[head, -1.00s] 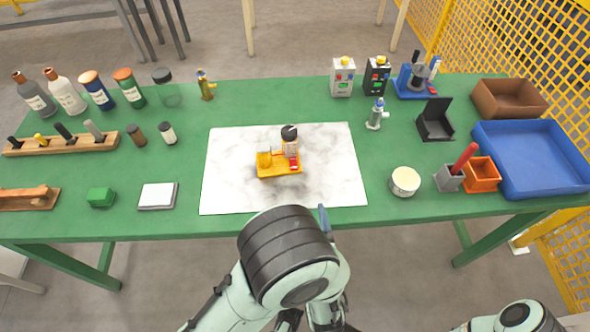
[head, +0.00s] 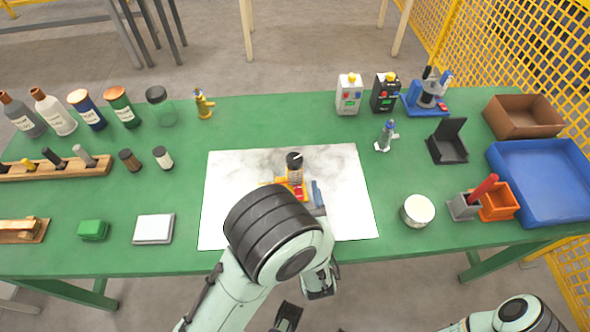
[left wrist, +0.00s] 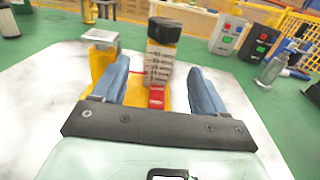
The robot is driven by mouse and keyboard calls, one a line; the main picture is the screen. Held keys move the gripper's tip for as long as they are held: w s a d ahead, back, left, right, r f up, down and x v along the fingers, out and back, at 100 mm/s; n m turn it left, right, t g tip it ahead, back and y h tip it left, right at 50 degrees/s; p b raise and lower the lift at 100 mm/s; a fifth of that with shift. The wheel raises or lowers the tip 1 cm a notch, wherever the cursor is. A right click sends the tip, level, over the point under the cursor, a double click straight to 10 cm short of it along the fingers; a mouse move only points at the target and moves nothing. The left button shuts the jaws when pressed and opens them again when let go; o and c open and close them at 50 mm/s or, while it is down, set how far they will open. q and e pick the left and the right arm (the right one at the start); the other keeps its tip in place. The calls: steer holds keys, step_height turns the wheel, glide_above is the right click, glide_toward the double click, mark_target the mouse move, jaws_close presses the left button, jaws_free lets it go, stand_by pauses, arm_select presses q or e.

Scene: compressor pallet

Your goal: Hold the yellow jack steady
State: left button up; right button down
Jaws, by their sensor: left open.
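The yellow jack (head: 283,183) is on the white marbled mat (head: 222,190) at the middle of the green table. It has a yellow base, a ribbed grey column with a black top, and a red part in front. In the left wrist view the jack (left wrist: 138,93) lies ahead, between the blue fingers of my open left gripper (left wrist: 160,88). The fingers point towards it from either side; I cannot tell whether they touch it. In the head view one blue finger shows right of the jack, and my left arm hides its near part.
Bottles and a wooden rack (head: 60,168) stand at the left. A small yellow figure-like piece (head: 203,104) and two control boxes (head: 348,95) are at the back. A white round tub (head: 418,210), an orange box (head: 497,201) and a blue tray (head: 540,205) are at the right.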

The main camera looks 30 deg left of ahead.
mark_target(295, 174)
arm_select(q)
steer(key=x, duration=0.8)
steer(key=shift+s, duration=0.1)
jaws_close()
stand_by(0.7)
